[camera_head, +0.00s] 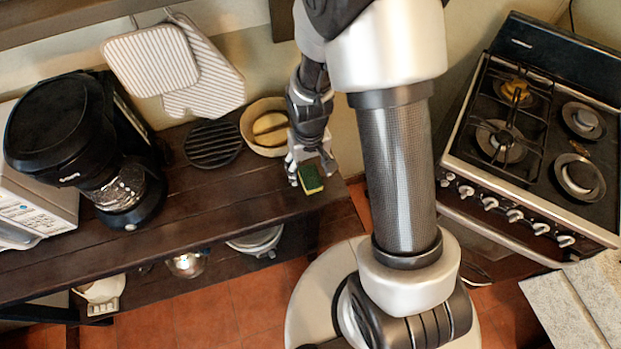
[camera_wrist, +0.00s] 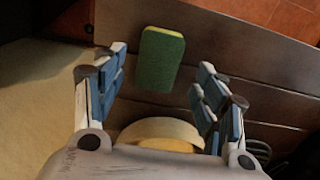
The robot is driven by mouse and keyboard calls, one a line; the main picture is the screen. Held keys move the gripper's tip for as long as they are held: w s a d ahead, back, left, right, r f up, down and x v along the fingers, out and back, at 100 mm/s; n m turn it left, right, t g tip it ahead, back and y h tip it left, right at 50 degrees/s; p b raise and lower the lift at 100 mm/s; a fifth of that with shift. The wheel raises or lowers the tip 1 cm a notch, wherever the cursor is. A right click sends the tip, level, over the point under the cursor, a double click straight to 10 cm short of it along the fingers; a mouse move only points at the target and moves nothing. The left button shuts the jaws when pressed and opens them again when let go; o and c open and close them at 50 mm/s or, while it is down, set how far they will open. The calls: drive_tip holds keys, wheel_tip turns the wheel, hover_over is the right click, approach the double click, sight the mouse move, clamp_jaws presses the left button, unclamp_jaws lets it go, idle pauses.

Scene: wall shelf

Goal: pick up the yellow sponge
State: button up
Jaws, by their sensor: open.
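The yellow sponge (camera_head: 311,179) has a green face and a yellow edge. It lies near the right end of the dark wooden shelf (camera_head: 245,205). In the wrist view the sponge (camera_wrist: 160,60) shows its green face, with a yellow strip along one edge. My gripper (camera_head: 309,172) is right at the sponge in the head view. In the wrist view its fingers (camera_wrist: 160,85) are spread wide, and the sponge shows in the gap between them, toward and beyond the fingertips. I see no finger clearly touching it.
A cream bowl (camera_head: 262,107) with something tan inside stands just behind my gripper. A dark round slatted trivet (camera_head: 213,144) is left of it, and a black coffee maker (camera_head: 76,140) further left. A stove (camera_head: 540,130) stands right, past the shelf end. The shelf's front middle is clear.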

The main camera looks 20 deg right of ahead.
sight(310, 176)
wheel_tip(310, 176, down, 4)
drive_tip(key=shift+d+r+b, duration=0.1)
drive_tip(key=shift+d+b, duration=0.05)
drive_tip(key=shift+b, duration=0.4)
drive_tip(key=shift+r, duration=0.1)
drive_tip(key=shift+c, duration=0.4)
drive_tip(key=c, duration=0.7)
